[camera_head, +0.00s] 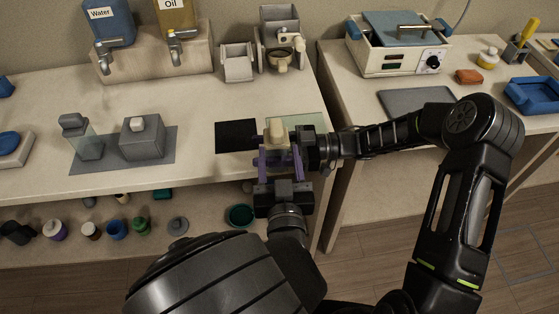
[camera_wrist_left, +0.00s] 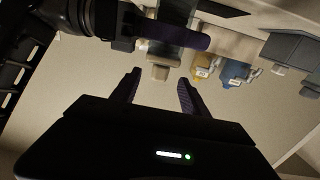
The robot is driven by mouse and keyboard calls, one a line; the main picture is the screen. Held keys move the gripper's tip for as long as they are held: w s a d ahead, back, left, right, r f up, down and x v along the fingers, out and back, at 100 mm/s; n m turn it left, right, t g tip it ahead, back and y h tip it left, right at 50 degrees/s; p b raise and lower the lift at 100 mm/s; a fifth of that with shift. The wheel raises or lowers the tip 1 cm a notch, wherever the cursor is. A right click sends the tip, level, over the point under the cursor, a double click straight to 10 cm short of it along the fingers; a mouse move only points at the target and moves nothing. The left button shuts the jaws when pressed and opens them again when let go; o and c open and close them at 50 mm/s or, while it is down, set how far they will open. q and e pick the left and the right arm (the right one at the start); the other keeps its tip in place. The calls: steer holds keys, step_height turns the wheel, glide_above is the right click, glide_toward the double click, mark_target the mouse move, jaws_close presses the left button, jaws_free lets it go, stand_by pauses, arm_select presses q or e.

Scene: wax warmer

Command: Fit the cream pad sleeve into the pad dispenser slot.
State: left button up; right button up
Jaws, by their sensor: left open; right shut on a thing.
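The cream pad sleeve (camera_head: 277,133) is a small pale upright block with a narrower top. It is held over the front edge of the left table. My right gripper (camera_head: 287,155) reaches in from the right and is shut on it. In the left wrist view a cream piece (camera_wrist_left: 160,72) shows beside a purple finger of the right gripper. My left gripper (camera_head: 278,172) is open just below and in front of the sleeve. Its two fingers also show apart in the left wrist view (camera_wrist_left: 158,88). A grey block with a cream top (camera_head: 142,145) stands on a grey mat; I cannot tell which grey fixture is the pad dispenser.
A grey stand with a clear front (camera_head: 85,145) shares the mat (camera_head: 108,165). A black pad (camera_head: 236,135) lies left of the sleeve. Grey holders (camera_head: 238,65) and Water and Oil tanks (camera_head: 108,22) stand behind. Jars fill the lower shelf.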

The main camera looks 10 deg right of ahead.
mark_target(276, 122)
arm_select(q)
steer(key=w, duration=1)
steer(key=shift+w+d, duration=0.25)
steer(key=shift+d, duration=0.1)
jaws_close()
arm_select(e)
steer(key=o, duration=1.5)
steer(key=shift+o, duration=0.2)
steer(key=shift+d, duration=0.1)
steer(key=d, duration=1.1)
steer(key=shift+s+d, duration=0.4)
